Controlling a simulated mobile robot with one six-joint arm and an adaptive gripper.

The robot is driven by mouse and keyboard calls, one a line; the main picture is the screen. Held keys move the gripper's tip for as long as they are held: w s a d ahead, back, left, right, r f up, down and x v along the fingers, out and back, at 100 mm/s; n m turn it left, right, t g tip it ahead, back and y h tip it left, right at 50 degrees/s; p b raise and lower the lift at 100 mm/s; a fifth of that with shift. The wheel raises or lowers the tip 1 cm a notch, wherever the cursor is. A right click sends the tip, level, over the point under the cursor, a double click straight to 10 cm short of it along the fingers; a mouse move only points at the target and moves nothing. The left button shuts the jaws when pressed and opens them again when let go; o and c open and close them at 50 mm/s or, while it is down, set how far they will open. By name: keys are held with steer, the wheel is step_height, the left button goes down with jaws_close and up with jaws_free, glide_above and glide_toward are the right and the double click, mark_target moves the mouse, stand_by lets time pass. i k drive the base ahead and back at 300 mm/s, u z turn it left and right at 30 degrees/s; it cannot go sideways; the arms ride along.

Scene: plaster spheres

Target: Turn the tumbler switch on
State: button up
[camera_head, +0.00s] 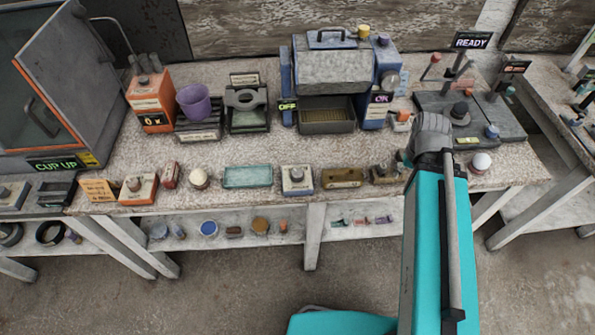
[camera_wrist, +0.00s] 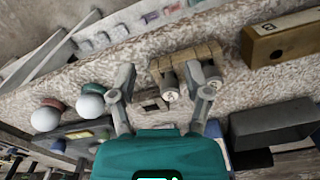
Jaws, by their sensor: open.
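A small brownish block with two grey stubs (camera_head: 386,175) sits near the front edge of the bench, just left of my gripper; it looks like the tumbler switch, but I cannot be sure. In the wrist view the block (camera_wrist: 184,56) lies beyond the fingers, its pale-ended stubs pointing toward me. My gripper (camera_wrist: 162,78) is open, with one finger at each side and nothing held. The right finger overlaps the block's edge in the picture; I cannot tell whether they touch. In the head view my arm hides most of the gripper. The switch's position is unclear.
A brass-coloured box (camera_head: 342,178) stands left of the block. A white ball (camera_head: 480,162) is to the right, and two white balls (camera_wrist: 91,105) show in the wrist view. A dark panel with levers (camera_head: 470,115) lies behind. Some bare bench (camera_head: 370,148) lies behind the front row.

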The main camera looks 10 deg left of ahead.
mark_target(296, 174)
steer(key=z, duration=0.3)
steer(key=k, duration=1.55)
steer(key=u, duration=0.4)
steer(key=i, duration=0.95)
